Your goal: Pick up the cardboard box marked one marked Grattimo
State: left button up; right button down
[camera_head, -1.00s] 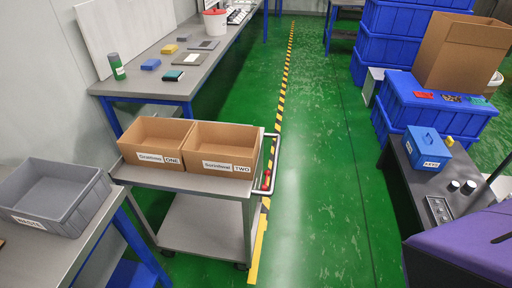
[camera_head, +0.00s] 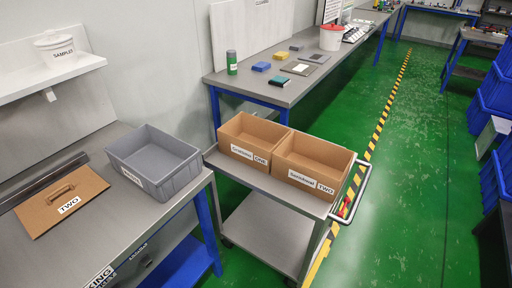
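The cardboard box marked ONE (camera_head: 244,154), with a label that seems to read Grattimo, stands open-topped on the left part of a grey cart (camera_head: 272,235). A similar cardboard box marked TWO (camera_head: 322,182) stands against its right side on the same cart. The inside of box ONE looks empty from here. Neither of my grippers is in view.
A grey bin (camera_head: 160,170) and a brown board marked TWO (camera_head: 57,203) rest on the left workbench. A shelf holds a white container marked SAMPLE (camera_head: 57,50). A long bench (camera_head: 300,86) with blocks stands behind the cart. Green floor (camera_head: 420,160) is clear to the right.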

aim_at(246, 139)
jog(key=z, duration=0.9)
jog(key=i+j+z, duration=0.15)
jog(key=j, duration=0.2)
jog(key=i+j+z, duration=0.1)
jog(key=j, duration=0.3)
jog(key=i, duration=0.05)
